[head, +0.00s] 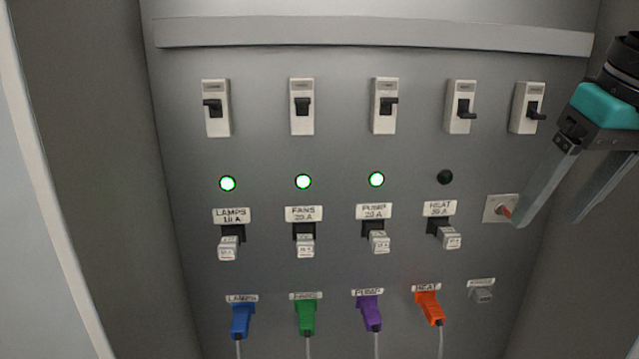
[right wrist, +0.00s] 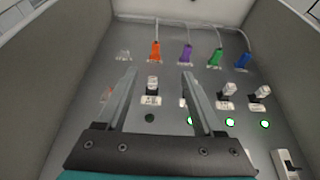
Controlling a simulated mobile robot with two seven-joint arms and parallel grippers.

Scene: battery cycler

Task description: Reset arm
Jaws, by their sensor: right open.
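My right gripper (head: 550,220) comes in from the right, open and empty, in front of the panel's right side. Its nearer fingertip overlaps the edge of a small pale plate (head: 492,211) with an orange-red part; I cannot tell whether they touch. In the right wrist view the open fingers (right wrist: 158,73) frame the grey HEAT fuse (right wrist: 152,83), with nothing held between them. My left gripper is not in view.
The grey panel (head: 340,150) has several breakers, such as the leftmost (head: 217,125). The LAMPS lamp (head: 228,183), FANS lamp (head: 303,181) and PUMP lamp (head: 376,179) glow green; the HEAT lamp (head: 445,177) is dark. Coloured plugs, including an orange one (head: 430,307), sit below. Cabinet walls flank both sides.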

